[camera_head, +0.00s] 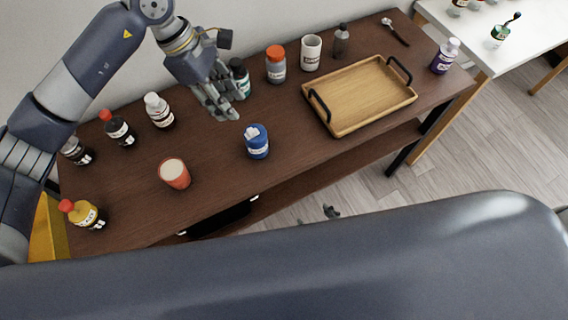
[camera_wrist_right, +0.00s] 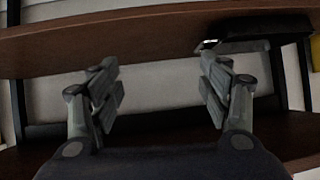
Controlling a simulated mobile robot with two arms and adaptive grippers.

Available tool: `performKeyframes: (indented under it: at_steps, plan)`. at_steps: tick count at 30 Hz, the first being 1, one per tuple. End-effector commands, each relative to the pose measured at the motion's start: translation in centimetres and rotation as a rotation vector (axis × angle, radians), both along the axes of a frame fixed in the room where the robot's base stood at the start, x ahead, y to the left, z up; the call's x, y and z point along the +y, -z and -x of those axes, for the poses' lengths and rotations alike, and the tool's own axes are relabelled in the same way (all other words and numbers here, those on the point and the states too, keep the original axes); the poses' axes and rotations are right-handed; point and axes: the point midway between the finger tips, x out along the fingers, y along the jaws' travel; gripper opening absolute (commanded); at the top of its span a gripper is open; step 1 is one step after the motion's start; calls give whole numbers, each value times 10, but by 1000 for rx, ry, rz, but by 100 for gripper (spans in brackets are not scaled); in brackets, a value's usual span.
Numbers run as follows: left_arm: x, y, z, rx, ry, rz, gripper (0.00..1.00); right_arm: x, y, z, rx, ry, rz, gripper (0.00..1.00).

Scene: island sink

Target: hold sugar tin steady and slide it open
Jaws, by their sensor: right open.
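I cannot make out for certain which container is the sugar tin. A blue container with a white label and a light top (camera_head: 257,142) stands upright near the table's front edge. An orange-red cup-like container with a pale top (camera_head: 174,174) stands to its left. My left gripper (camera_head: 226,110) hangs above the back middle of the table, behind the blue container and apart from it. Its fingers look spread, with nothing between them. My right gripper (camera_wrist_right: 160,88) is open and empty in the right wrist view, facing the table's front side from below the tabletop.
A wooden tray with black handles (camera_head: 360,95) lies on the right of the brown table (camera_head: 205,150). Several bottles and jars stand along the back and left, including a yellow bottle (camera_head: 84,215). A lower shelf (camera_head: 330,165) runs beneath. My own arm covers the bottom.

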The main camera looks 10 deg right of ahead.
Motion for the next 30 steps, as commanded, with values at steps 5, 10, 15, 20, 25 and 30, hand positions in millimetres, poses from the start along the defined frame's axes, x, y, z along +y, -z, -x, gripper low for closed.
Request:
performKeyframes:
  at_steps: [5, 10, 15, 20, 25, 30]
  plan:
    - [0, 0, 0, 0, 0, 1, 33, 44, -94, -20, -231, -59, -180, 71]
    - [0, 0, 0, 0, 0, 1, 33, 73, -173, -20, -394, -95, -345, 71]
    - [0, 0, 0, 0, 0, 1, 33, 86, -233, -32, -509, -118, -409, 71]
    - [0, 0, 0, 0, 0, 1, 33, 89, -254, -63, -542, -146, -290, 71]
    - [0, 0, 0, 0, 0, 1, 33, 89, -255, -77, -532, -158, -216, 71]
    - [0, 0, 0, 0, 0, 1, 33, 95, -255, -90, -531, -160, -201, 71]
